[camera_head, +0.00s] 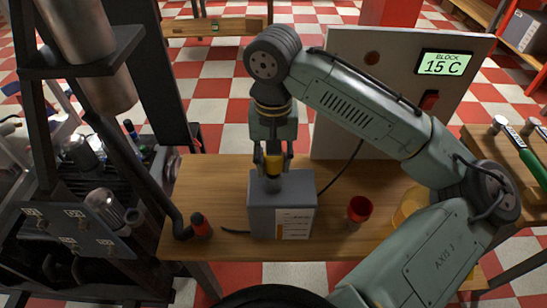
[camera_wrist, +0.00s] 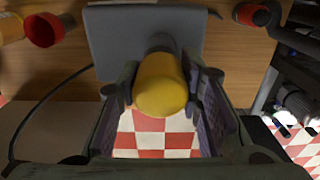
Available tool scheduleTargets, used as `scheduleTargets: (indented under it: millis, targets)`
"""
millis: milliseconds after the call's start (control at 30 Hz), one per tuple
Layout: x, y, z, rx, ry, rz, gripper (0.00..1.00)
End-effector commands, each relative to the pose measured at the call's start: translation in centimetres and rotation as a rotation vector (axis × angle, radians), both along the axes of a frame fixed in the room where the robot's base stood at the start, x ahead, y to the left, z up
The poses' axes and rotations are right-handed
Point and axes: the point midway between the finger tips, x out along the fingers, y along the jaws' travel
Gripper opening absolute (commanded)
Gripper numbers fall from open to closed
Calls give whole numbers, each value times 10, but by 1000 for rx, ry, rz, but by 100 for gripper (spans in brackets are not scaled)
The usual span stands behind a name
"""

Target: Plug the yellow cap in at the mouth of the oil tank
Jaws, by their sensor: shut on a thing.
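The oil tank is a grey box with a pale label (camera_head: 262,215) on the wooden bench, and its grey top also shows in the wrist view (camera_wrist: 110,40). The yellow cap (camera_head: 270,160) is between the fingers of my gripper (camera_head: 272,166), straight above the tank's top. In the wrist view the yellow cap (camera_wrist: 160,85) sits between both fingers of my gripper (camera_wrist: 160,92), which is shut on it. A dark round piece (camera_wrist: 160,43) shows between cap and tank. The cap hides the mouth, so I cannot tell whether it is seated.
A red cup (camera_head: 359,209) and a yellow round container (camera_head: 408,206) stand right of the tank. A red-and-black hose end (camera_head: 200,225) is at the left. A pale panel (camera_head: 345,100) reading "BLOCK 15 C" stands behind. Bare bench (camera_head: 215,180) lies left of the tank.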

Motion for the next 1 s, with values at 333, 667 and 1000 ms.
scheduleTargets:
  millis: [333, 667, 1000]
  targets:
    - [0, 0, -12, 1, 1, 1, 8]
    - [0, 0, -11, 0, 1, 1, 47]
    - [0, 0, -11, 0, 1, 0, 56]
